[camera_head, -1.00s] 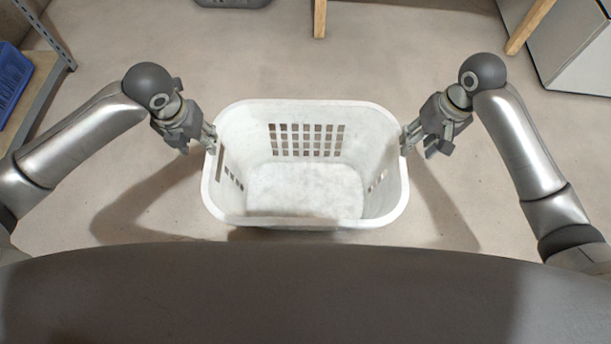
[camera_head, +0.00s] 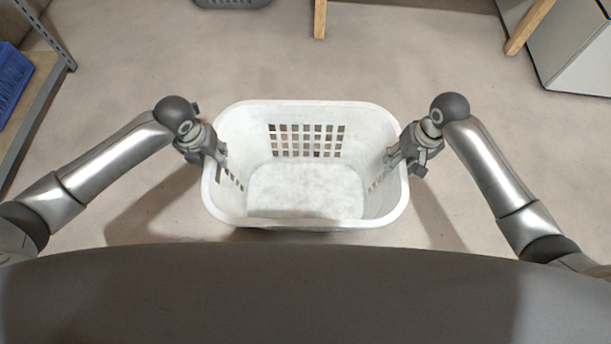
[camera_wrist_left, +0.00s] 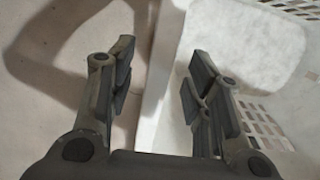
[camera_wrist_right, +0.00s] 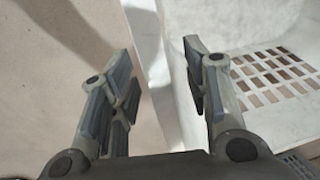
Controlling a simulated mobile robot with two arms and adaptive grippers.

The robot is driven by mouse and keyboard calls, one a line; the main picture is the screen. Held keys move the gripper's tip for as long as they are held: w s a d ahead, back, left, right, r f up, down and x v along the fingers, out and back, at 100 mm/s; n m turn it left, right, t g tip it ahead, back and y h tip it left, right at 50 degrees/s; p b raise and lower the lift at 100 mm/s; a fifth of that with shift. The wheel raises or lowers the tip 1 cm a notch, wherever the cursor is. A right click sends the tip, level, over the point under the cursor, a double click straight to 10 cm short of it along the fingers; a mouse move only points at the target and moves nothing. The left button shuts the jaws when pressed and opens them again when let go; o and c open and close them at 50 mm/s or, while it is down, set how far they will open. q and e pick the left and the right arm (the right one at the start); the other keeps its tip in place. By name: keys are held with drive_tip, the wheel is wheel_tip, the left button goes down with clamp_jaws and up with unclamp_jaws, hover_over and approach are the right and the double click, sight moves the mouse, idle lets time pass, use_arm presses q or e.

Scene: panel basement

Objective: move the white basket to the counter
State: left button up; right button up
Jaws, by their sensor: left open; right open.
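The white basket (camera_head: 306,190) stands upright and empty on the floor, in the middle of the head view. My left gripper (camera_head: 216,160) is at the basket's left rim. In the left wrist view its open fingers (camera_wrist_left: 155,85) lie on either side of the basket's wall (camera_wrist_left: 165,75). My right gripper (camera_head: 396,160) is at the right rim. In the right wrist view its open fingers (camera_wrist_right: 160,85) also straddle the basket wall (camera_wrist_right: 178,90). Neither gripper is closed on the rim. The counter cannot be made out for certain.
A blue crate (camera_head: 12,80) sits on a shelf (camera_head: 42,95) at the left. A grey basket (camera_head: 232,3) shows at the top edge. Wooden legs (camera_head: 320,18) and a white cabinet (camera_head: 580,50) stand at the back. The floor around the basket is clear.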

use_arm(q)
drive_tip(key=shift+f, duration=0.55)
use_arm(e)
drive_tip(key=shift+f, duration=0.55)
use_arm(q)
clamp_jaws()
use_arm(e)
clamp_jaws()
use_arm(q)
drive_tip(key=shift+w+r, duration=0.1)
use_arm(e)
drive_tip(key=shift+r, duration=0.1)
